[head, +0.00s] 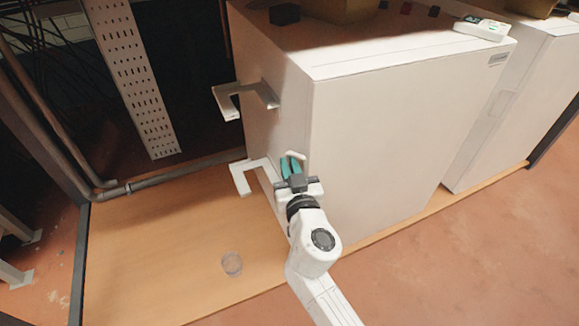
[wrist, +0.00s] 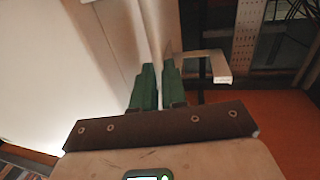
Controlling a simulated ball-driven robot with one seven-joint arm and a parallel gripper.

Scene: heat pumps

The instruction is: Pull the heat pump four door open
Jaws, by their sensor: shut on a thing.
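The heat pump (head: 385,130) is a large white box on a wooden platform in the head view. Its broad front panel, the door (head: 375,165), looks flush with the body; I cannot make out a gap. My gripper (head: 291,163) is at the left edge of this panel, its teal fingers shut on a small white handle (head: 297,155), mostly hidden by the fingers. In the wrist view my gripper (wrist: 158,72) shows green fingers close together, against the pale panel edge. The part between them is too hidden to make out.
White brackets (head: 228,103) and (head: 240,180) stick out from the pump's left side. A small clear cup (head: 232,264) stands on the wooden platform (head: 160,250). A second white unit (head: 510,110) stands at right. Pipes (head: 50,130) run at left. The floor in front is clear.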

